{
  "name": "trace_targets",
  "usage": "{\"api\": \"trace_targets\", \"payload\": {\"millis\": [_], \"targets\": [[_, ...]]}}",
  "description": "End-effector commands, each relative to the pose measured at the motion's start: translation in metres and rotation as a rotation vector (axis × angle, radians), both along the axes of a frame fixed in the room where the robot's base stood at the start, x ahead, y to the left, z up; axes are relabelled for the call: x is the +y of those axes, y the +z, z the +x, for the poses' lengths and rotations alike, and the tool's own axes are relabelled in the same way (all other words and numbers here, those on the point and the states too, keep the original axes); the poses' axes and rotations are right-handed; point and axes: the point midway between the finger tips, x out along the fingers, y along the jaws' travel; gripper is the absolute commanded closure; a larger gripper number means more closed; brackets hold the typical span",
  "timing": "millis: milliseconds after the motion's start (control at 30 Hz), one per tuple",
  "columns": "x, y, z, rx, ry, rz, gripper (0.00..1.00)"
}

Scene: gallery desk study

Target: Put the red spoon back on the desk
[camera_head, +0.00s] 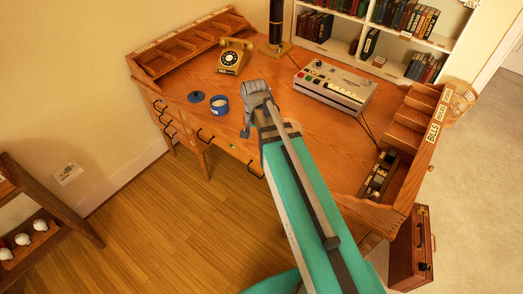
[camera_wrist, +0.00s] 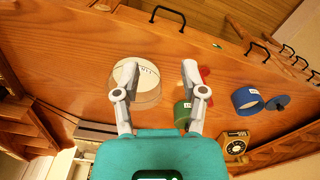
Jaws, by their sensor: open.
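My gripper (camera_wrist: 159,72) is open over the wooden desk (camera_wrist: 75,85), with nothing held between its fingers. It also shows in the head view (camera_head: 247,128), near the desk's front edge. In the wrist view a small red thing (camera_wrist: 205,72) shows behind the right finger; most of it is hidden, so I cannot tell whether it is the red spoon. No spoon can be made out in the head view, where my arm and gripper cover part of the desk top.
A clear round container (camera_wrist: 148,92) and a green one (camera_wrist: 181,115) stand near the fingers. A blue tin (camera_head: 219,104), its lid (camera_head: 195,97), a telephone (camera_head: 234,57) and a console (camera_head: 334,86) are on the desk.

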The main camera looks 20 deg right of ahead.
Motion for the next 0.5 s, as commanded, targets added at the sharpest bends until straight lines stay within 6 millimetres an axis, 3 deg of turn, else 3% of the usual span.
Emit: {"api": "trace_targets", "payload": {"millis": [33, 200, 500], "targets": [[0.0, 0.0, -0.017, 0.0, 0.071, 0.0, 0.45], [0.001, 0.0, -0.05, 0.003, 0.319, -0.001, 0.45], [0.002, 0.0, -0.077, 0.004, 0.557, -0.001, 0.45]]}}
